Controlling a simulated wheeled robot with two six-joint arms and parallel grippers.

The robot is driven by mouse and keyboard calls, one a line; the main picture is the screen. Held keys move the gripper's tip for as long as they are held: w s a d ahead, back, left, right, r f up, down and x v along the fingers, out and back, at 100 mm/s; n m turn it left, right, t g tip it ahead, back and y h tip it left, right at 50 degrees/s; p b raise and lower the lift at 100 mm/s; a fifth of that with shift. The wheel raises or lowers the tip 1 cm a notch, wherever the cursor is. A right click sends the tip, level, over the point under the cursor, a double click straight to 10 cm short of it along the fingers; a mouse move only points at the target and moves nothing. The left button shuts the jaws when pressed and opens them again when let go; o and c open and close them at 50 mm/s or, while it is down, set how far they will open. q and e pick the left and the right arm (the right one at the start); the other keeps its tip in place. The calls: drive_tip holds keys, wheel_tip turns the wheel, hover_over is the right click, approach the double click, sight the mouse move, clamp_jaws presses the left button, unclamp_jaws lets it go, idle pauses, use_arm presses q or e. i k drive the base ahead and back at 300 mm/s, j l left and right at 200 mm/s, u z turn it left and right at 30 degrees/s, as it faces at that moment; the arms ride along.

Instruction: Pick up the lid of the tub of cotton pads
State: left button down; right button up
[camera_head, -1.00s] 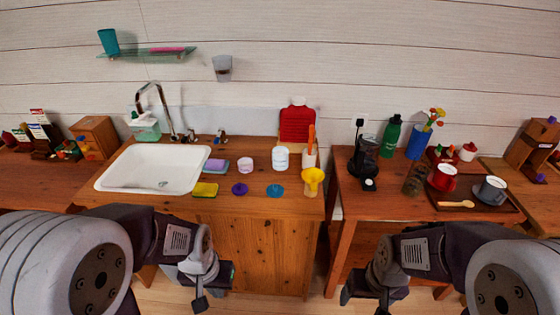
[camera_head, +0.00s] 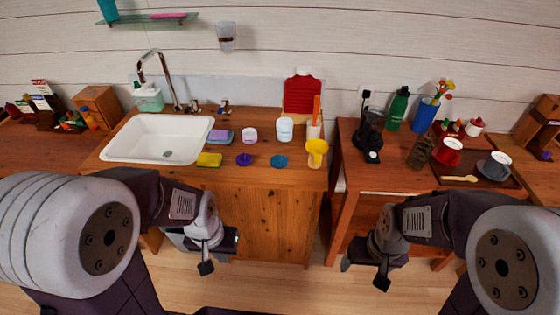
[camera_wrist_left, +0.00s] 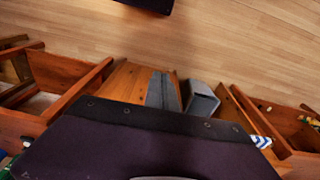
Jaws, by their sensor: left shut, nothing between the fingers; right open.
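Two small tubs stand on the wooden sink counter in the head view: a pale lilac one (camera_head: 249,135) and a white one (camera_head: 285,130). A purple lid with a knob (camera_head: 244,160) and a flat teal lid (camera_head: 279,161) lie on the counter in front of them. I cannot tell which tub holds cotton pads. My left gripper (camera_head: 211,262) is shut and empty, below and in front of the counter, apart from both lids. My right gripper (camera_head: 368,272) is open and empty in front of the right-hand table.
A white sink (camera_head: 158,140), a yellow sponge (camera_head: 209,160) and a lilac sponge (camera_head: 218,136) are left of the lids. A yellow funnel (camera_head: 317,148) is at the counter's right. A tray (camera_head: 470,180) with mugs is on the right table. The counter's front edge lies before my arms.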

sight(278, 161)
drive_tip(key=i+l+u, duration=0.1)
drive_tip(key=i+l, duration=0.95)
drive_tip(key=l, duration=0.15)
drive_tip(key=j+u, duration=0.05)
